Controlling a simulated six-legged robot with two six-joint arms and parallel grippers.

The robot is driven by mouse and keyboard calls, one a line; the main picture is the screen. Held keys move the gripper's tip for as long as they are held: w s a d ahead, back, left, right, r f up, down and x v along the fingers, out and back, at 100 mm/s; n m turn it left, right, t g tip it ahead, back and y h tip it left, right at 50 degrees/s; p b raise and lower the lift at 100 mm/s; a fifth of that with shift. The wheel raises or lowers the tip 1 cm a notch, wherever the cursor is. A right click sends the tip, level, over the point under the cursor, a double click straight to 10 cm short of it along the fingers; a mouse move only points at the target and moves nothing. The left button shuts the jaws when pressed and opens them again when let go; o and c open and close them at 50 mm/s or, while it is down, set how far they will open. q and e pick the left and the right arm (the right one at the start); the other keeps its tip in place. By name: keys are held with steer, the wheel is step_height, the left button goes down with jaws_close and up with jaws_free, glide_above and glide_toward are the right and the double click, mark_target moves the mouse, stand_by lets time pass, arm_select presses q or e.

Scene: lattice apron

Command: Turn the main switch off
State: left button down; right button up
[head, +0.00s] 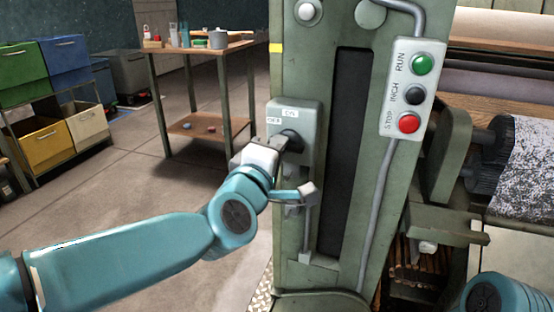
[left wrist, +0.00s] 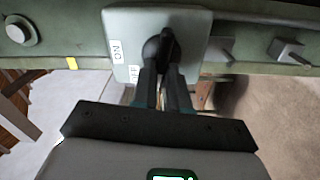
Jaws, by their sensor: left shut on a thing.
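The main switch is a grey-green box (head: 307,112) on the front of the green machine column, with a black rotary knob (head: 292,139) and small white labels. The left wrist view shows the box (left wrist: 190,25) from close by, with the black knob (left wrist: 158,46) and a label reading ON; a second label is partly hidden. My left gripper (left wrist: 163,75) is shut on the knob, with a dark finger on either side of its lower part. In the head view my left gripper (head: 279,144) reaches the knob from the lower left and hides part of it. My right gripper is out of view.
A push-button panel (head: 398,112) with green RUN, black INCH and red STOP buttons is to the right on the column. A conduit runs below it. Rollers and a speckled cloth (head: 530,165) lie further right. A workbench (head: 200,48) and coloured bins stand back left; floor between is clear.

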arm_select(q)
steer(key=shift+f+n+b, duration=0.15)
steer(key=shift+n+b, duration=0.4)
steer(key=shift+n, duration=0.35)
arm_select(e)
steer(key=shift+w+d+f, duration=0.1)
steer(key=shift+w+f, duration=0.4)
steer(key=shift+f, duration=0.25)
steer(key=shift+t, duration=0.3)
arm_select(q)
steer(key=c, duration=1.1)
jaws_free()
steer(key=shift+c, duration=0.2)
steer(key=p+v, duration=0.3)
steer(key=v, duration=1.3)
steer(key=shift+s, duration=0.2)
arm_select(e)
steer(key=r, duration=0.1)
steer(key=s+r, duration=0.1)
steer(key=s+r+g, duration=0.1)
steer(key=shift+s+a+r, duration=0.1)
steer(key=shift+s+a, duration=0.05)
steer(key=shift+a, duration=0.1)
